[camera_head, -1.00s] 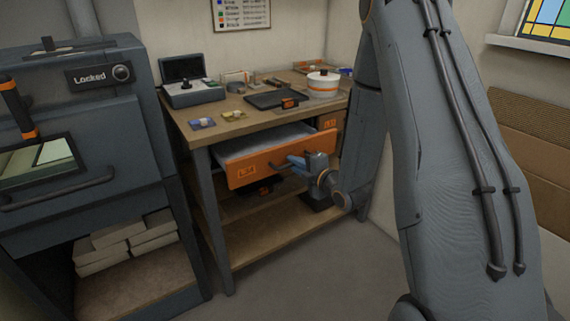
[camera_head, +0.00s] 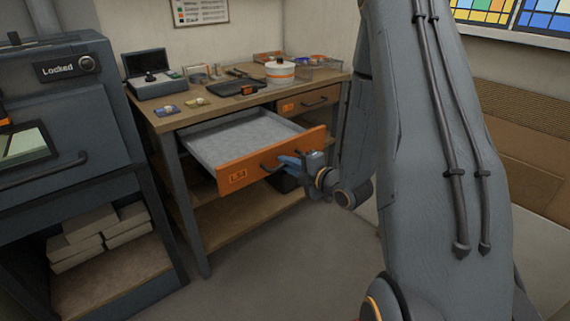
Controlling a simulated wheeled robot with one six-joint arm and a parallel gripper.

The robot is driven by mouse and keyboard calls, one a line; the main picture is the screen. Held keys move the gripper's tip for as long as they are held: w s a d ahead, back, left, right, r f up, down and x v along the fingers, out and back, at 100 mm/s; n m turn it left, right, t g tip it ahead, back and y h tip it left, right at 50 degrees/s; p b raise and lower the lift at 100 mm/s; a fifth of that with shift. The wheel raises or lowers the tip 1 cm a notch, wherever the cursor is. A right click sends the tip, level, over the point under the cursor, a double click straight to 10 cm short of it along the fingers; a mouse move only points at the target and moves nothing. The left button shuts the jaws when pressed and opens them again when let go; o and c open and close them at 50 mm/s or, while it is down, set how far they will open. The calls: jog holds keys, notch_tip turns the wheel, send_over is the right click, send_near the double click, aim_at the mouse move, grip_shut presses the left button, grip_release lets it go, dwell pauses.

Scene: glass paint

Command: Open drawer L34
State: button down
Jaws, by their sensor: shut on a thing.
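Drawer L34 (camera_head: 238,177) has an orange front with its label at the left end. It is pulled well out from under the worktop, and its grey inside looks empty. Its dark handle (camera_head: 270,164) is on the right half of the front. My gripper (camera_head: 290,163) is at the drawer front, shut on the handle; its blue fingers partly cover the handle. My arm comes in from the right side of the view.
The worktop (camera_head: 215,102) holds a control box (camera_head: 160,88), a dark tray (camera_head: 236,88) and a white pot (camera_head: 280,73). A kiln-like cabinet marked Locked (camera_head: 70,95) stands left. The floor in front is clear.

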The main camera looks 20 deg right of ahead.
jog(key=c, duration=1.8)
grip_release()
jog(key=v, duration=0.7)
jog(key=shift+s+d+b, duration=0.15)
jog(key=shift+s+b, duration=0.2)
jog(key=shift+b, duration=0.05)
jog(key=shift+w, duration=0.1)
